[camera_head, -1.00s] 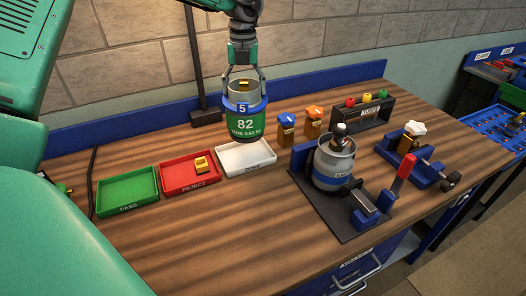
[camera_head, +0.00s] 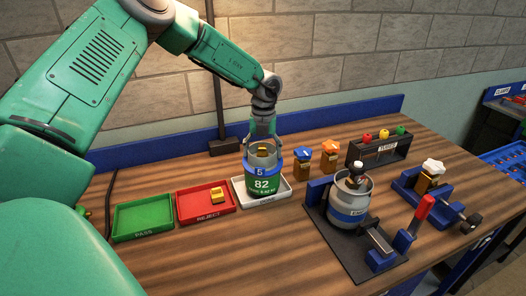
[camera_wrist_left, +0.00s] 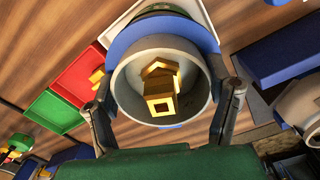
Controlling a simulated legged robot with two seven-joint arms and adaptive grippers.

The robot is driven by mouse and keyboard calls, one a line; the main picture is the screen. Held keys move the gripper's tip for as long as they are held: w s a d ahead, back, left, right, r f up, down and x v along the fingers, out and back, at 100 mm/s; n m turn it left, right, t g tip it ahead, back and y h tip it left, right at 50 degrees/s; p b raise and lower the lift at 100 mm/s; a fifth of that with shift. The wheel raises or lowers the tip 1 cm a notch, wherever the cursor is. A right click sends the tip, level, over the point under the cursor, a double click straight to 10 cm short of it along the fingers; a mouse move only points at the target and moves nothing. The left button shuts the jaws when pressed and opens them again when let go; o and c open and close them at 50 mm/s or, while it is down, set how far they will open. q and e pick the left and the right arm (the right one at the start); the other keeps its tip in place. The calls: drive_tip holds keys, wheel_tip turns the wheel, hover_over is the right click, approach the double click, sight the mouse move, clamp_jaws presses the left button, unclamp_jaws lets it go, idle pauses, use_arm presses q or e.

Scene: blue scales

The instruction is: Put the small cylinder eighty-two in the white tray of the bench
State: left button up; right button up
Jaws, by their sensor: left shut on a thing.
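The small cylinder eighty-two (camera_head: 263,184) is green with a blue band marked 5 and a grey collar around a brass valve. It stands upright in or just above the white tray (camera_head: 241,201); I cannot tell whether its base touches the tray floor. My left gripper (camera_head: 263,146) is shut on its grey collar from above. In the left wrist view, the fingers of my left gripper (camera_wrist_left: 166,100) lie on both sides of the collar (camera_wrist_left: 127,87), with the brass valve (camera_wrist_left: 160,90) inside. The cylinder hides the middle of the white tray. My right gripper is not in view.
Left of the white tray are the red REJECT tray (camera_head: 189,208), holding a brass piece (camera_head: 217,194), and the green PASS tray (camera_head: 144,217). Blue-topped (camera_head: 302,160) and orange-topped (camera_head: 330,156) valves stand at right. A larger grey cylinder (camera_head: 348,207) stands in a fixture. The front bench is clear.

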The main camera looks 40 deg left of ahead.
use_arm(q)
drive_tip(key=shift+a, duration=0.15)
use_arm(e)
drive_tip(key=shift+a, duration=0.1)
use_arm(q)
drive_tip(key=o, duration=1.3)
drive_tip(key=shift+s+a+f, duration=0.1)
drive_tip(key=shift+a+f, duration=0.05)
drive_tip(key=o, duration=0.4)
drive_tip(key=shift+a, duration=0.2)
drive_tip(key=shift+c, duration=0.2)
drive_tip(key=shift+a+f, duration=0.15)
drive_tip(key=shift+a, duration=0.05)
drive_tip(key=shift+d+r, duration=0.25)
drive_tip(key=shift+r, duration=0.15)
wheel_tip(320, 180, up, 12)
drive_tip(key=shift+d+f+b, duration=0.1)
drive_tip(key=shift+f+b, duration=0.05)
drive_tip(key=shift+b, duration=0.65)
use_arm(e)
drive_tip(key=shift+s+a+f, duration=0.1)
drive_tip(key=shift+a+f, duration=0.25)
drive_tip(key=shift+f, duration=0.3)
use_arm(q)
drive_tip(key=shift+d, duration=0.2)
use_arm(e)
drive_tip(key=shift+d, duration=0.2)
